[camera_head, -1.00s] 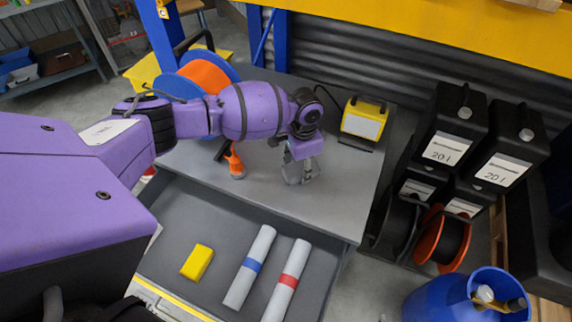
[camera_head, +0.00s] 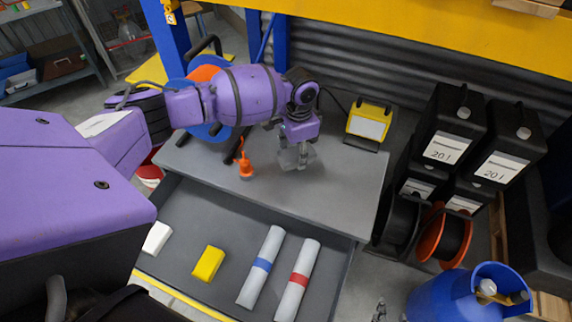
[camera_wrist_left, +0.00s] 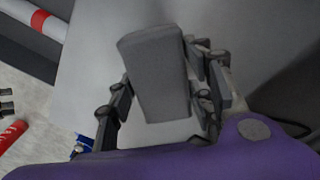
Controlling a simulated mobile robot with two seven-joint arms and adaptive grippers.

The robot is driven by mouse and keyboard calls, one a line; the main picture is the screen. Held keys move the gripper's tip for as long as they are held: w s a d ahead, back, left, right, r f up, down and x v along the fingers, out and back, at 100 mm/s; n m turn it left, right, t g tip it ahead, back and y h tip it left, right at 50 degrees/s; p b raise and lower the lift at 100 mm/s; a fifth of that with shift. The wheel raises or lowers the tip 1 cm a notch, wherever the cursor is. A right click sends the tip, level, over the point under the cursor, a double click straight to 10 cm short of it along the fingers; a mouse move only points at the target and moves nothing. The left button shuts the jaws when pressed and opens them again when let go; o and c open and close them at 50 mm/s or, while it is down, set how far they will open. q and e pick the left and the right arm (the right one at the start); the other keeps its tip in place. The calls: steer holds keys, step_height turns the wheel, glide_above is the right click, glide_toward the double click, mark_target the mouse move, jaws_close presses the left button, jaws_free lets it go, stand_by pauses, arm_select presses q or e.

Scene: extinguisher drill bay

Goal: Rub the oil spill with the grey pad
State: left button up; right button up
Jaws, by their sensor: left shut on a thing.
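My left gripper (camera_head: 297,157) is over the grey worktop (camera_head: 340,190), right of the small orange can. It is shut on the grey pad (camera_wrist_left: 155,75), a block held between the fingers in the left wrist view. In the head view the pad (camera_head: 290,160) is small and partly covered by the fingers; I cannot tell whether it touches the top. I cannot make out the oil spill; it may be hidden under the pad or gripper.
The orange can (camera_head: 246,169) stands close left of the pad. A yellow work lamp (camera_head: 368,122) stands at the back right. The open drawer (camera_head: 200,215) in front holds a yellow block (camera_head: 208,263), a white block (camera_head: 157,238) and two banded rolls. The worktop's right part is clear.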

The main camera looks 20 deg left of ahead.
arm_select(q)
steer(key=shift+r, duration=1.4)
steer(key=shift+w, duration=0.1)
